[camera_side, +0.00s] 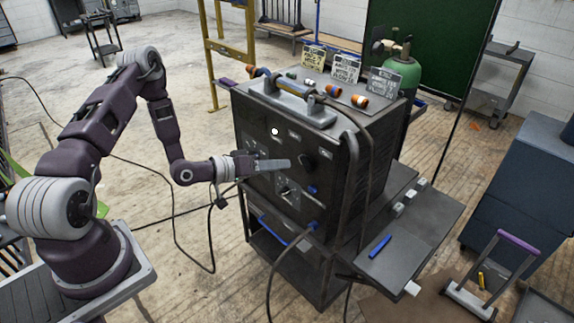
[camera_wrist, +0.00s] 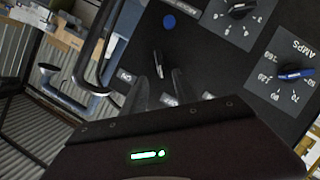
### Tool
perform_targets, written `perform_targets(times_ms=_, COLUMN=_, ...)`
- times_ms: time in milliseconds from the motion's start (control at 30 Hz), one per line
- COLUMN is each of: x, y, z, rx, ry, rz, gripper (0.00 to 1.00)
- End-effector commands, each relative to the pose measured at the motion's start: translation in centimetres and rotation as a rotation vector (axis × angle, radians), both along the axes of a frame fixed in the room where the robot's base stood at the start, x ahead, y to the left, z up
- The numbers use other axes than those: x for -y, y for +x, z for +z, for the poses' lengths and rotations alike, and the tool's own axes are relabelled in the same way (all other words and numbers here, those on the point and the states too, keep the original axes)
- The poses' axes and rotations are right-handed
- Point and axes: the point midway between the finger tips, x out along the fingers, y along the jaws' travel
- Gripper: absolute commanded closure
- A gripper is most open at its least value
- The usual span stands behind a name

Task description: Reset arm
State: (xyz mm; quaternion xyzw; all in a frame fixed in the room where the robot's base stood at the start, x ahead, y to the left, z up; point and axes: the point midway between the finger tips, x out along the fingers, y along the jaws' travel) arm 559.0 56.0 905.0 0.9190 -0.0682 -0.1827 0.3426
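My arm reaches from the left to the front of a dark welding machine (camera_side: 300,150) in the side view. My gripper (camera_side: 288,163) points right, with its fingers close to the upper part of the control panel. In the wrist view, my gripper's dark fingers (camera_wrist: 154,92) are near a small switch lever (camera_wrist: 158,62) on the panel, beside an "On" label. The fingers blend into the dark panel, so their gap and any contact with the lever are unclear.
Dials with blue and black knobs, including an AMPS knob (camera_wrist: 294,74), sit right in the wrist view. A metal handle (camera_wrist: 95,60) stands out at left. A side shelf (camera_side: 415,225) holds a blue marker (camera_side: 380,246). A green gas cylinder (camera_side: 402,75) stands behind.

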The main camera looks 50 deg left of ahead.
Motion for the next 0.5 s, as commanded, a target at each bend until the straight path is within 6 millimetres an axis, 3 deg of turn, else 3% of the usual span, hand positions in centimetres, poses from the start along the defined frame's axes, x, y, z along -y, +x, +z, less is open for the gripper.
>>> perform_targets(times_ms=333, x=0.1, y=0.3, z=0.6, rx=-0.025, ry=0.056, rz=-0.023, gripper=0.66)
perform_targets(times_ms=433, x=0.2, y=1.0, z=2.5, rx=-0.110, ry=0.233, rz=-0.083, gripper=0.66)
perform_targets(times_ms=500, x=0.1, y=1.0, z=4.9, rx=-0.194, ry=0.393, rz=-0.115, gripper=0.66)
